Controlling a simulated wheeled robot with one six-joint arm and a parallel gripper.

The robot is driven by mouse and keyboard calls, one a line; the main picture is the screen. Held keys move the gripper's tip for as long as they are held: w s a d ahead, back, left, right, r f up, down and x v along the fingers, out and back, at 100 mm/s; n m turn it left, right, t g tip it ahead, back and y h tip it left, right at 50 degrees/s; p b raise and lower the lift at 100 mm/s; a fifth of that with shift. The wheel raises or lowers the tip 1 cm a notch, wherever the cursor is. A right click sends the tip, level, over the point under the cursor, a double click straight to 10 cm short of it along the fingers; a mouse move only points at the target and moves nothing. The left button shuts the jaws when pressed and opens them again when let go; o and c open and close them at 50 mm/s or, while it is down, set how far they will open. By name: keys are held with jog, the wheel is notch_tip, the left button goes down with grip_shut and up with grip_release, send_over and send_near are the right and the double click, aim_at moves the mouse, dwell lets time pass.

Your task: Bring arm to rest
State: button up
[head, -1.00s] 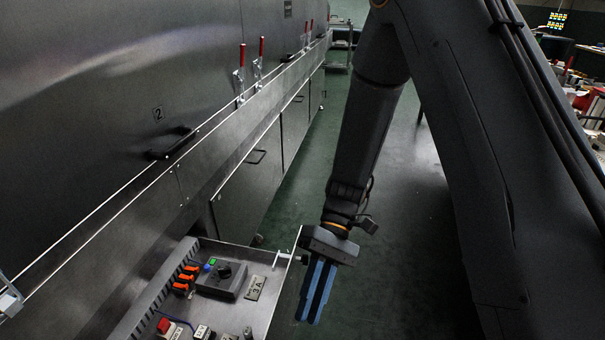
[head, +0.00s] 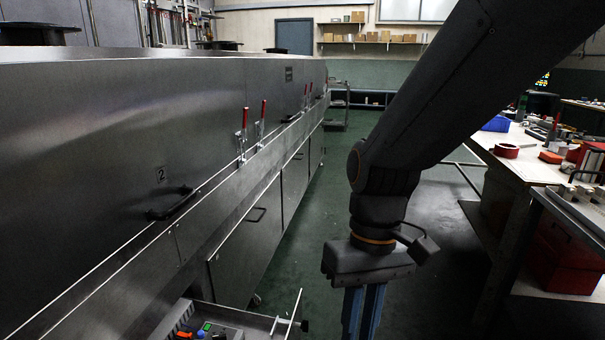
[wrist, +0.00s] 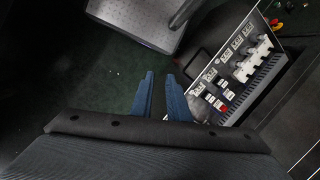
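My gripper (head: 362,314) hangs below my arm in the head view, pointing down, right of the control panel drawer. Its two blue fingers run out of the bottom edge there. In the wrist view my gripper (wrist: 160,78) shows both fingers whole, with a narrow gap and nothing between them. It is slightly open and empty, over the dark green floor (wrist: 110,85). My arm reaches in from the upper right of the head view and bends down at the wrist.
The steel dryer (head: 110,140) with red-handled clamps (head: 244,125) runs along the left. The control panel tray (head: 245,318) juts out near the gripper; its switches (wrist: 235,70) show in the wrist view. A cluttered workbench (head: 515,165) stands right. The aisle between is clear.

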jog(key=d+r+m+t+h+p, duration=0.1)
jog(key=d+r+m+t+p, duration=0.1)
jog(key=d+r+p, duration=0.8)
jog(key=shift+s+d+r+m+p, duration=0.4)
jog(key=shift+r+m+p, duration=0.6)
jog(key=shift+p, duration=2.75)
jog(key=shift+r, duration=0.15)
